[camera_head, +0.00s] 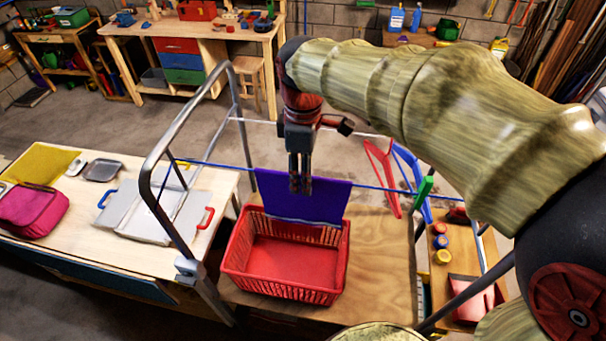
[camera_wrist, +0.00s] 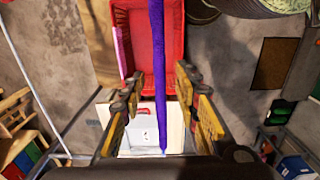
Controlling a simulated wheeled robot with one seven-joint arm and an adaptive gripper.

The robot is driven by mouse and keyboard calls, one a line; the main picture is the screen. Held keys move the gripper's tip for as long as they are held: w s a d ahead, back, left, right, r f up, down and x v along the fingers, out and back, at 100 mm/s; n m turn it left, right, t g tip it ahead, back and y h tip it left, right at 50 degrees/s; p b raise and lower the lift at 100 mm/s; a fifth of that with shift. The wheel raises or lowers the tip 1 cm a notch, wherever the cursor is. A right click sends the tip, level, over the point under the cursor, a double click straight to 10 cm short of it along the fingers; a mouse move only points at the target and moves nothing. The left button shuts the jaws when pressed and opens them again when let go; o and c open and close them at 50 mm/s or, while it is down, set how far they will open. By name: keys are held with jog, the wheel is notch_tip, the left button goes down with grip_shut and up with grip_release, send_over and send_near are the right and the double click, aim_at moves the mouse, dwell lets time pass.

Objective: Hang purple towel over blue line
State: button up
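The purple towel (camera_head: 329,203) hangs with its top edge along the blue line (camera_head: 220,166), its near side flat and hanging down behind the red basket. In the wrist view the towel (camera_wrist: 157,45) is a narrow purple strip, seen nearly edge-on. My gripper (camera_head: 300,188) is above the line at the middle of the towel, pointing down, with its fingertips overlapping the towel's upper part. In the wrist view my gripper (camera_wrist: 158,78) is open, with the strip running between the spread fingers and clear gaps on both sides. The towel's far side is hidden.
A red basket (camera_head: 238,256) stands on the wooden table (camera_head: 385,275) below the towel; it looks empty. Metal rack tubing (camera_head: 155,165) rises at the left. Red (camera_head: 382,180) and blue hangers and a green clip (camera_head: 424,192) are to the right on the line.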

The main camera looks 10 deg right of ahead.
notch_tip(320, 180, up, 12)
jog(key=s+d+f+m+t, duration=0.3)
jog(key=s+d+f+m, duration=0.25)
jog(key=s+m, duration=0.2)
jog(key=s+d+f+m+t, duration=0.35)
jog(key=s+f+m, duration=0.25)
jog(key=s, duration=0.2)
notch_tip(320, 180, down, 20)
jog(key=b, duration=2)
jog(key=shift+g+b, duration=0.35)
jog(key=shift+g, duration=0.1)
